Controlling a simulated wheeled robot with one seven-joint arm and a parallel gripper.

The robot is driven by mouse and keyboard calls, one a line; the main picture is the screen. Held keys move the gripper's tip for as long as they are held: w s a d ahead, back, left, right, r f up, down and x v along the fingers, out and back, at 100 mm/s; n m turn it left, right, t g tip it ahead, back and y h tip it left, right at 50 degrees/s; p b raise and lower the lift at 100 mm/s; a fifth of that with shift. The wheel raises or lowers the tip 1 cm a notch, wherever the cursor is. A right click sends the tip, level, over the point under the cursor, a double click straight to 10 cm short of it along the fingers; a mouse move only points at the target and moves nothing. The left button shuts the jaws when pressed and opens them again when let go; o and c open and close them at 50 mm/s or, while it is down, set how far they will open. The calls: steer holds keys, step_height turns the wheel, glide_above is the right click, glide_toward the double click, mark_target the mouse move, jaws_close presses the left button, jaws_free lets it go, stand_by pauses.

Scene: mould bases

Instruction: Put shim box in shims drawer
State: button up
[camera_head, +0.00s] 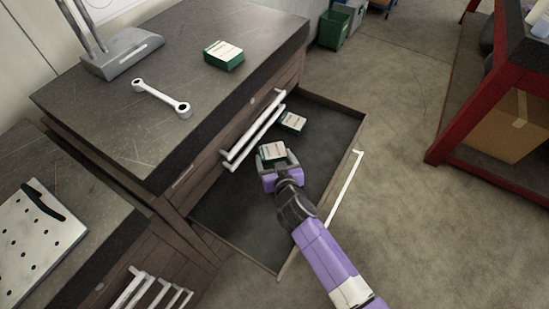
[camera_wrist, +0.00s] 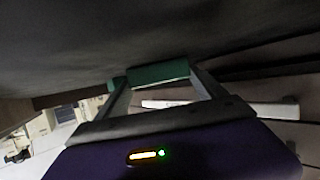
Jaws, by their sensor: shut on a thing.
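My gripper (camera_head: 277,160) is shut on a green and white shim box (camera_head: 272,151), over or inside the open drawer (camera_head: 234,225). In the wrist view the green box (camera_wrist: 158,73) sits between the two fingertips, with the dark drawer floor close to it. I cannot tell whether the held box touches the floor. A second green and white box (camera_head: 293,121) lies in the drawer, beyond the held one. A third such box (camera_head: 224,54) lies on the cabinet top.
A wrench (camera_head: 161,98) and a grey metal stand (camera_head: 122,57) are on the cabinet top (camera_head: 85,108). White drawer handles (camera_head: 252,136) stick out beside the open drawer. A red-framed bench (camera_head: 466,115) stands at the right. The drawer's near part is bare.

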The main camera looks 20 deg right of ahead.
steer(key=o, duration=1.6)
steer(key=shift+c, duration=0.2)
steer(key=shift+s+r+p, duration=0.1)
steer(key=shift+r+p, duration=0.1)
steer(key=shift+p, duration=0.15)
steer(key=v, duration=0.7)
steer(key=shift+s, duration=0.15)
